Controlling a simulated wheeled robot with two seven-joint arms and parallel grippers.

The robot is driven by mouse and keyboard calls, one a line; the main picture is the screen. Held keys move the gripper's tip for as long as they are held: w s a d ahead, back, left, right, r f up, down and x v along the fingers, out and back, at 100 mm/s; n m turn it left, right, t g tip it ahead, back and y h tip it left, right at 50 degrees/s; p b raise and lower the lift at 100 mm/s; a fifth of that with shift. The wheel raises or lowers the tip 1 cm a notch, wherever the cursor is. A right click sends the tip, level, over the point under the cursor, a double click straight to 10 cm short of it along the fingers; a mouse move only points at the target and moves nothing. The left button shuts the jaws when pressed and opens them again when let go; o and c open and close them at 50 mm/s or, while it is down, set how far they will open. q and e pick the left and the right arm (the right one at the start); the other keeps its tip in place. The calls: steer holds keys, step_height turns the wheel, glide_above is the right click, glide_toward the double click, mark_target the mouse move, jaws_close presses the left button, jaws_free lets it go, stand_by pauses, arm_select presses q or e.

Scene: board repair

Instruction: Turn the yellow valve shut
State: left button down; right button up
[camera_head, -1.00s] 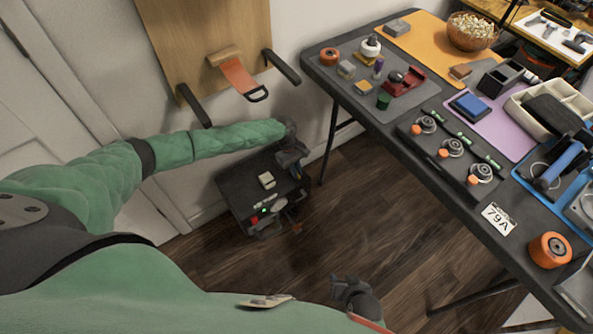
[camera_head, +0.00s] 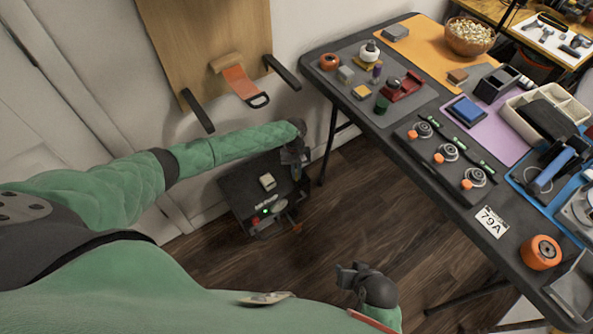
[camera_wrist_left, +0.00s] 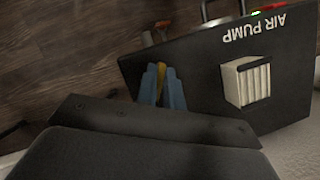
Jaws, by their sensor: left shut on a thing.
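The yellow valve (camera_wrist_left: 161,73) shows in the left wrist view as a small yellow piece between the blue fingertips of my left gripper (camera_wrist_left: 162,88). The gripper is shut on it, and the fingers hide most of it. The valve is at the side of the black air pump box (camera_wrist_left: 205,68), which also shows on the floor in the head view (camera_head: 238,190). There my left gripper (camera_head: 298,168) reaches down at the box's right side, and I cannot make out the valve. My right gripper (camera_head: 347,276) hangs low, apart from the box; its jaw opening is unclear.
The box carries a pale ribbed block (camera_head: 267,181) and a green light. A crowded workbench (camera_head: 330,82) stands at the right, its leg near the box. A wooden board (camera_head: 190,40) is at the wall behind. The wood floor (camera_head: 350,210) between box and bench is clear.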

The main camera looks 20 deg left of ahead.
arm_select(q)
steer(key=m+y+p, duration=0.2)
steer(key=m, duration=0.3)
steer(key=shift+m, duration=0.3)
steer(key=m+y+p, duration=0.1)
steer(key=m, duration=0.1)
steer(key=shift+m, duration=0.3)
steer(key=m+y+p, duration=0.1)
steer(key=m, duration=0.1)
steer(key=shift+a+m, duration=0.1)
steer(key=shift+m, duration=0.2)
steer(key=shift+m+t+y, duration=0.3)
steer(key=shift+m, duration=0.3)
arm_select(e)
steer(key=s+d+r+g, duration=0.1)
steer(key=d+r, duration=0.1)
steer(key=r, duration=0.4)
steer(key=s+d+r+h, duration=0.1)
steer(key=d+r, duration=0.1)
steer(key=r, duration=0.4)
steer(key=shift+s+d+r+g, duration=0.25)
steer(key=shift+s+r+g, duration=0.05)
steer(key=shift+r+g, duration=0.1)
arm_select(q)
steer(key=c, duration=1.5)
jaws_free()
arm_select(e)
steer(key=shift+w+a+r, duration=0.1)
